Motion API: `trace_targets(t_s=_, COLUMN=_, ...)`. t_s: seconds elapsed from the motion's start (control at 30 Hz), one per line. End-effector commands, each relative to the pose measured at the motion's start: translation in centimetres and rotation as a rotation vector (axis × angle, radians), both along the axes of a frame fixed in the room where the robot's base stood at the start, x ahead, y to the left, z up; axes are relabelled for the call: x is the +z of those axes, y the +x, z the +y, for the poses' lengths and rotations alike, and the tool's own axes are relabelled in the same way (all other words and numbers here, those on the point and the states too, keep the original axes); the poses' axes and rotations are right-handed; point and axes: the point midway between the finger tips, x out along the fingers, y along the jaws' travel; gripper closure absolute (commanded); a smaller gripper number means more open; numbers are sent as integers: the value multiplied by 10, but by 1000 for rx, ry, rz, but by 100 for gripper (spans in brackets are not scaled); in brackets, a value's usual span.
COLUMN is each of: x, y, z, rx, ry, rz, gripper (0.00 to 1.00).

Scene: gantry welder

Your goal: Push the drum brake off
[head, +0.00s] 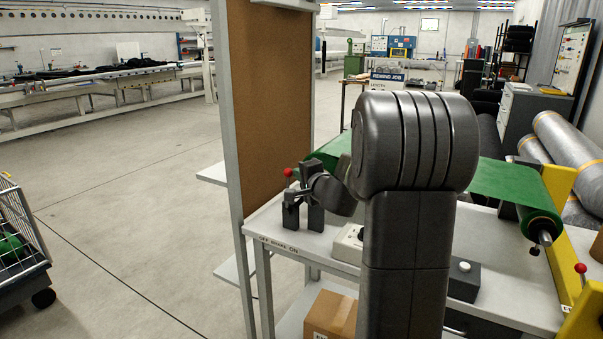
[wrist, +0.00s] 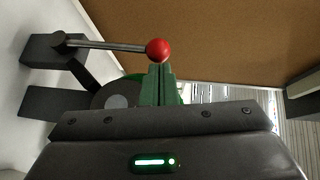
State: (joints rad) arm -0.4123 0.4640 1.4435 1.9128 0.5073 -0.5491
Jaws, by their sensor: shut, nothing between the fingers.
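The drum brake's lever is a metal rod (wrist: 108,46) with a red ball knob (wrist: 158,49), rising from a dark bracket (wrist: 50,49) in the wrist view. The red knob also shows in the head view (head: 288,172), at the left end of the grey bench. My gripper (wrist: 158,70) is shut and empty, its green fingers close beside the knob. I cannot tell whether they touch it. A round grey drum end (wrist: 115,101) is partly hidden behind my gripper. In the head view my arm hides much of the brake and the green roll.
A label (head: 278,246) on the bench edge seems to read OFF, BRAKE, ON from left to right. A brown board (head: 270,110) in a grey frame stands close by on the left. A green roll (head: 520,190) and a button box (head: 464,280) are at the right.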

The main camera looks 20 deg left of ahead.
Motion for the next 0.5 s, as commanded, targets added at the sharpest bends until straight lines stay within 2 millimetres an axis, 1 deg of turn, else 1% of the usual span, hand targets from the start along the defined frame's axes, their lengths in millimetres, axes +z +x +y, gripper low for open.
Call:
trace_targets(t_s=0.03, x=7, y=0, z=4, rx=3, ry=-17, rz=1, gripper=100)
trace_targets(t_s=0.2, x=13, y=0, z=16, rx=4, ry=-94, rz=6, gripper=100)
trace_targets(t_s=0.5, x=16, y=2, z=35, rx=4, ry=-230, rz=19, gripper=100)
